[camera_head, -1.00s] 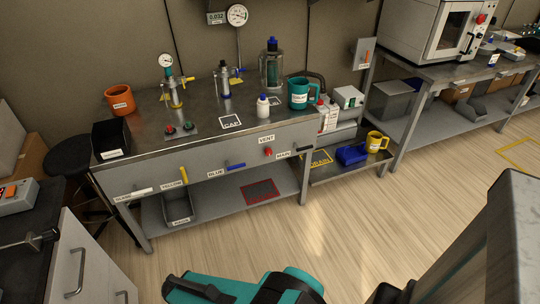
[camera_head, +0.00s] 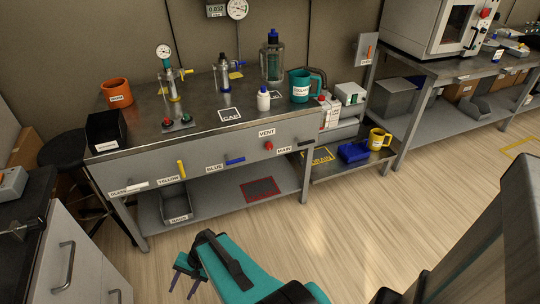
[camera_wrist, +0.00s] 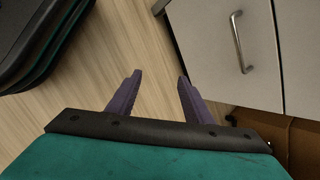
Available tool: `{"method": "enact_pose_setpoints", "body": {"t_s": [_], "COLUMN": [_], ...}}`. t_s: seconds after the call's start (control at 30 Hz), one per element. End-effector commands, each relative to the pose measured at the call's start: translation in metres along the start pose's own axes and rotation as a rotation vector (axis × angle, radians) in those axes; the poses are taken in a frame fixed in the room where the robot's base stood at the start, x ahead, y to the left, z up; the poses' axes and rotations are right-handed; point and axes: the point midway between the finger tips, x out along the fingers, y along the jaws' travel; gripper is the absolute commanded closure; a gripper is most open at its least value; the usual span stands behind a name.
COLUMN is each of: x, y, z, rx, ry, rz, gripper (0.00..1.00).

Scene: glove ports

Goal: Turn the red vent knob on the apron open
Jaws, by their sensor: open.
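The red vent knob (camera_head: 268,146) is on the front apron (camera_head: 200,158) of the steel bench, just below the VENT label (camera_head: 267,132). A MAIN label and a dark handle sit to its right. My gripper (camera_head: 183,284) is low in front of the bench, left of and well below the knob, and apart from it. In the wrist view the two dark fingers (camera_wrist: 157,88) are spread with nothing between them, over the wood floor. The knob is not in the wrist view.
Blue (camera_head: 236,161), yellow (camera_head: 181,169) and white (camera_head: 138,184) handles share the apron. A yellow mug (camera_head: 379,139) and blue item (camera_head: 353,153) stand on a low shelf to the right. A grey cabinet (camera_head: 70,255) is at left; floor before the bench is clear.

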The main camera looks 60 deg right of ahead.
Motion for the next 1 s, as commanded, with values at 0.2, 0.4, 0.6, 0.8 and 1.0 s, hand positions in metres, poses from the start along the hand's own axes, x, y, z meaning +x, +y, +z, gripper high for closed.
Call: {"method": "enact_pose_setpoints", "body": {"t_s": [0.2,0.4,0.6,0.8,1.0], "x": [-0.037,-0.088,-0.152,-0.225,-0.305], "y": [-0.026,-0.038,-0.034,-0.012,0.027], "z": [-0.063,-0.121,-0.179,-0.232,-0.275], "rx": [0.254,0.475,0.683,0.875,1.046], "ry": [0.071,0.124,0.168,0.200,0.215], "rz": [-0.254,-0.490,-0.734,-0.990,-1.256], "gripper": [0.54,0.54,0.54,0.54,0.54]}}
